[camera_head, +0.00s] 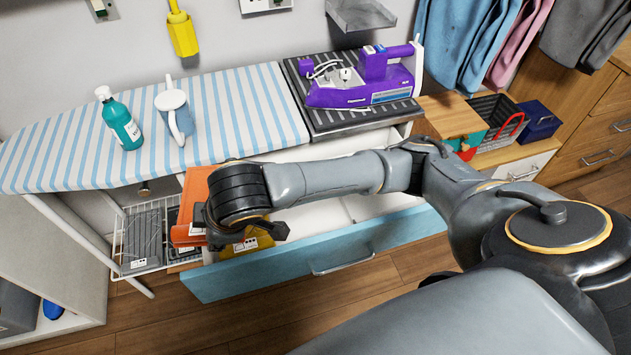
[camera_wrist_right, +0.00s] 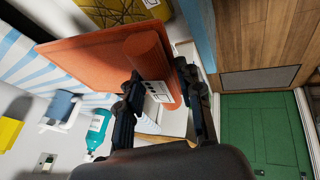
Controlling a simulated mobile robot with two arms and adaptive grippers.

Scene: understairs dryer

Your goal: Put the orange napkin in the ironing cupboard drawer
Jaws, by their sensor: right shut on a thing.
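The orange napkin (camera_head: 193,193) is at the left end of the open drawer in the head view, partly hidden behind my wrist. In the right wrist view the napkin (camera_wrist_right: 95,60) is a flat sheet with a thick folded edge and a white label. My right gripper (camera_wrist_right: 158,78) is shut on that thick edge, one finger on each side. In the head view the right gripper (camera_head: 232,240) is mostly hidden under the wrist. The ironing cupboard drawer (camera_head: 325,250) has a light blue front and is pulled open below the ironing board. I cannot tell whether the napkin touches it. My left gripper is not in view.
A yellow patterned thing (camera_head: 250,241) lies by the drawer's left end. A wire basket (camera_head: 143,240) is left of it. The striped ironing board (camera_head: 235,110) above holds a teal bottle (camera_head: 119,122), a blue-white jug (camera_head: 174,113) and a purple iron (camera_head: 365,80). My right arm crosses over the drawer.

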